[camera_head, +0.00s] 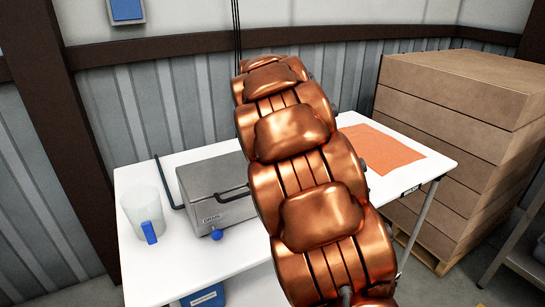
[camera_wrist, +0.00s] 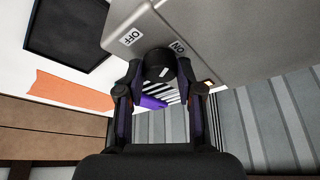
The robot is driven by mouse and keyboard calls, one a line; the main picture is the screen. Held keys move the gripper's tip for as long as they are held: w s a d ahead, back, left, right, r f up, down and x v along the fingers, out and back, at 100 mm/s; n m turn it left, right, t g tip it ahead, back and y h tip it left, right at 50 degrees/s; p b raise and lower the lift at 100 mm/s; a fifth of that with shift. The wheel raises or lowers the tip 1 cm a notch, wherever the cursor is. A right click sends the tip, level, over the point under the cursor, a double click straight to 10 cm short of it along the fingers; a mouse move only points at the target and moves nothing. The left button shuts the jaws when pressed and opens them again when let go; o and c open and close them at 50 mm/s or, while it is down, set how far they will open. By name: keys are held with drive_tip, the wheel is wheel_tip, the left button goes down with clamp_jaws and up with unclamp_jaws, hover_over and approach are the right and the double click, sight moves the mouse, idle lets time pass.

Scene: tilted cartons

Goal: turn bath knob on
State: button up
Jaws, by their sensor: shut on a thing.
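The grey metal bath (camera_head: 222,177) stands on the white table, with a handle and a blue tap on its front. In the wrist view its grey face (camera_wrist: 215,25) fills the top, with an OFF label (camera_wrist: 132,38) and an ON label (camera_wrist: 178,47). The round black bath knob (camera_wrist: 158,60) sits by these labels and carries a short white mark. I cannot tell for sure which label the mark points to. My gripper (camera_wrist: 159,76) has one finger on each side of the knob and is shut on it. My copper arm hides the gripper and knob in the head view.
A clear jug (camera_head: 143,212) with a blue handle stands left of the bath on the white table (camera_head: 180,262). An orange sheet (camera_head: 382,150) lies at the table's right. Stacked cartons (camera_head: 450,100) stand right of the table. A corrugated wall is behind.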

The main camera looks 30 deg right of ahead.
drive_tip(key=shift+m+g+h, duration=0.6)
drive_tip(key=shift+m, duration=1.5)
drive_tip(key=o, duration=0.8)
drive_tip(key=shift+o, duration=0.2)
drive_tip(key=v, duration=1.2)
drive_tip(key=shift+w, duration=0.1)
